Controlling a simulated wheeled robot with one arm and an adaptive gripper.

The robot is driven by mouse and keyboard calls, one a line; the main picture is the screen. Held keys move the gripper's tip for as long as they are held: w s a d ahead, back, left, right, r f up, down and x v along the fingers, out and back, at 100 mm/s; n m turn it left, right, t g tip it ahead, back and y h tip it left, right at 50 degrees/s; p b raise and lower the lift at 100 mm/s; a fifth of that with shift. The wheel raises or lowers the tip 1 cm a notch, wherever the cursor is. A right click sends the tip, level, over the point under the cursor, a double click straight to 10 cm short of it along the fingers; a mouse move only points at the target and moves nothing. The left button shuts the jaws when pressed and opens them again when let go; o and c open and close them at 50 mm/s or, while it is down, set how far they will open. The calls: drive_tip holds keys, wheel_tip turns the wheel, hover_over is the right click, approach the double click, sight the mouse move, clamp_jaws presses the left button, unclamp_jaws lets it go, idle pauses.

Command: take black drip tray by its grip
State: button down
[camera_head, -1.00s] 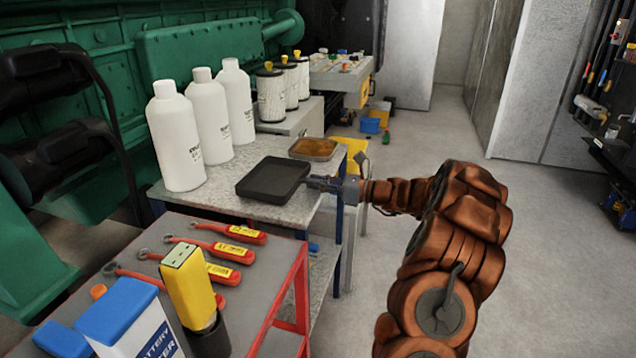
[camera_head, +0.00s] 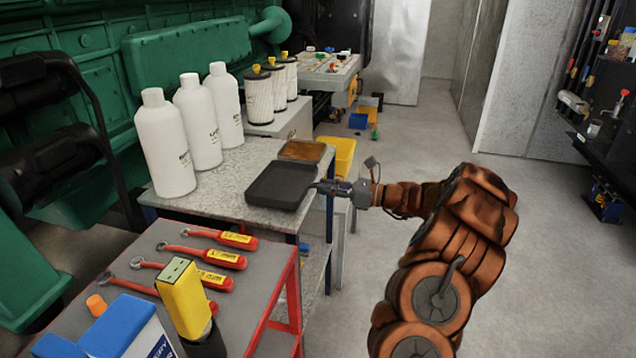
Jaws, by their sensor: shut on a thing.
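The black drip tray (camera_head: 281,184) is at the right front part of the grey speckled table (camera_head: 217,191), near its right edge. It looks roughly level; I cannot tell whether it rests on the table or is just above it. My gripper (camera_head: 326,187) reaches in from the right and is shut on the tray's grip at the tray's right side. The fingers are small in view and cover most of the grip.
Three white bottles (camera_head: 198,122) stand left of the tray. A second tray with brown contents (camera_head: 303,150) lies behind it. Filters (camera_head: 259,97) stand farther back. A red-framed cart (camera_head: 262,287) with wrenches is in front. Floor at right is clear.

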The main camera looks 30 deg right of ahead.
drive_tip(key=p+v, duration=0.5)
drive_tip(key=v, duration=0.9)
idle(0.7)
